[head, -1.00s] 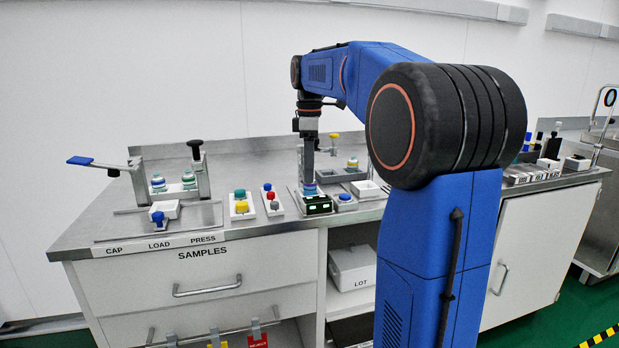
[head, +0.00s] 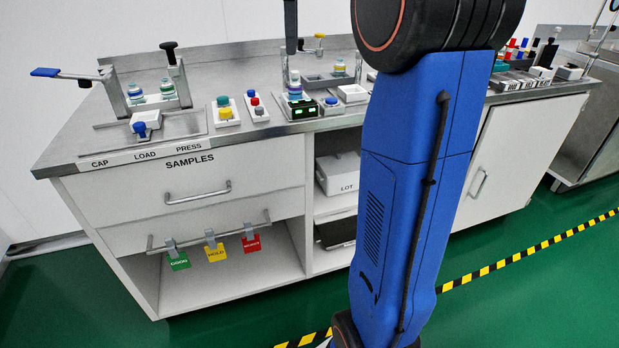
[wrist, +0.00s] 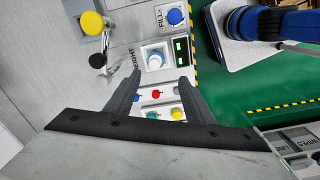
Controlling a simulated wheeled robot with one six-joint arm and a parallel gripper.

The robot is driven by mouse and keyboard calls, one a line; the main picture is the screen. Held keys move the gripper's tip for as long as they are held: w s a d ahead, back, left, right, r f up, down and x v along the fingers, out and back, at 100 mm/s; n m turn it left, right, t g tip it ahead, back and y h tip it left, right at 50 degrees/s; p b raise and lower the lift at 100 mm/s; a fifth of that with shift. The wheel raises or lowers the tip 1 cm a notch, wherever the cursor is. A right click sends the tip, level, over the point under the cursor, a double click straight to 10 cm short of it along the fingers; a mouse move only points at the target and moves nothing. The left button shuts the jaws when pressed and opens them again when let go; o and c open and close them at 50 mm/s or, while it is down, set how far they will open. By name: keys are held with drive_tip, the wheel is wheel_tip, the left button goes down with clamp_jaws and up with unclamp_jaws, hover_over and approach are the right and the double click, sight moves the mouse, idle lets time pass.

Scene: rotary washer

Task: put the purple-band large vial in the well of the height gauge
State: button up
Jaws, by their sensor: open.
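The purple-band large vial (head: 295,88) stands upright at the height gauge (head: 304,110), the block with the green-lit display on the bench. In the wrist view the vial's pale round top (wrist: 155,60) shows inside the gauge's white square well (wrist: 145,52), beside the green display (wrist: 181,46). My gripper (wrist: 160,76) is open, with its two dark fingers apart and nothing between them. It is above the gauge and clear of the vial. In the head view only its dark lower end (head: 291,42) shows, above the vial. The vial's base is hidden in the well.
Racks stand at the far right.

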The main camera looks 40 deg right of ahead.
drive_tip(key=s+a+f+m+t, duration=0.1)
drive_tip(key=s+a+f+m, duration=0.2)
drive_tip(key=s+a+f, duration=0.3)
drive_tip(key=s+a+f+m+t, duration=0.15)
drive_tip(key=s+a+f, duration=0.3)
drive_tip(key=s, duration=0.45)
drive_tip(key=s+a+f+m+t, duration=0.1)
drive_tip(key=s+a+f+m, duration=0.1)
drive_tip(key=s+f, duration=0.5)
drive_tip(key=s+a+f+m+t, duration=0.1)
drive_tip(key=s+a+f+m, duration=0.1)
drive_tip(key=s+f+m, duration=0.2)
drive_tip(key=s+f, duration=0.3)
drive_tip(key=f, duration=0.4)
drive_tip(key=shift+s+a+f, duration=0.15)
drive_tip(key=shift+s+f, duration=0.05)
